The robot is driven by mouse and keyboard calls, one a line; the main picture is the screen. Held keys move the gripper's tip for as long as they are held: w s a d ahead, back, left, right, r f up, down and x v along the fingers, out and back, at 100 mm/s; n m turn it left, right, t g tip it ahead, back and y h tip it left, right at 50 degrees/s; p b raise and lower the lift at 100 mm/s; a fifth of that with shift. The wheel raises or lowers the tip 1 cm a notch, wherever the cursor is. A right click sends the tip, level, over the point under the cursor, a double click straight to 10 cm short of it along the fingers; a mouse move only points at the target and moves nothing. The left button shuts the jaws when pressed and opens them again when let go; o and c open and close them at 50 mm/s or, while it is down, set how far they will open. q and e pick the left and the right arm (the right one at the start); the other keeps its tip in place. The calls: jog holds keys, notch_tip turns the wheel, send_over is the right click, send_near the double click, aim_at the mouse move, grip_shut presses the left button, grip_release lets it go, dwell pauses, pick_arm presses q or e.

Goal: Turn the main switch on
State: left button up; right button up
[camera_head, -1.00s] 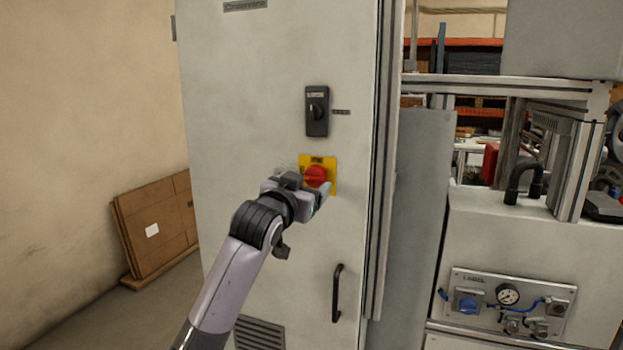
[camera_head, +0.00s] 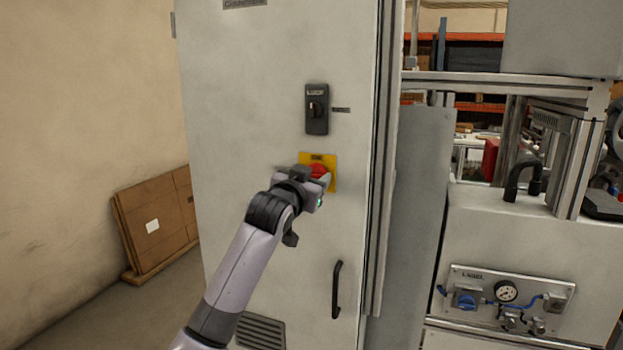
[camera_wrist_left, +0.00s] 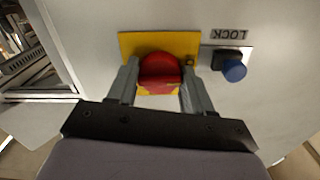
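The main switch is a red rotary knob (camera_head: 319,170) on a yellow plate (camera_head: 331,172), on the front of a tall grey cabinet. In the left wrist view the red knob (camera_wrist_left: 159,72) sits between the two fingers of my left gripper (camera_wrist_left: 160,80), in front of the yellow plate (camera_wrist_left: 130,43). The fingers are apart, one on each side of the knob; I cannot tell whether they touch it. In the head view my left gripper (camera_head: 317,180) covers the knob's lower part. My right gripper is not in view.
A black door latch (camera_head: 317,109) is above the switch and a black handle (camera_head: 337,290) below it on the cabinet (camera_head: 240,120). In the left wrist view a blue knob (camera_wrist_left: 235,71) by a LOCK label is close beside the gripper. Cardboard (camera_head: 158,222) leans at left.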

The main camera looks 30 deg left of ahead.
pick_arm(q)
jog(key=shift+m, duration=0.4)
jog(key=m, duration=1.6)
jog(key=shift+r+m, duration=0.15)
jog(key=shift+m, duration=0.55)
jog(key=o, duration=1)
jog(key=shift+o, duration=0.2)
jog(key=shift+s, duration=0.15)
jog(key=b+v, duration=0.1)
jog(key=v, duration=0.6)
jog(key=shift+b, duration=0.35)
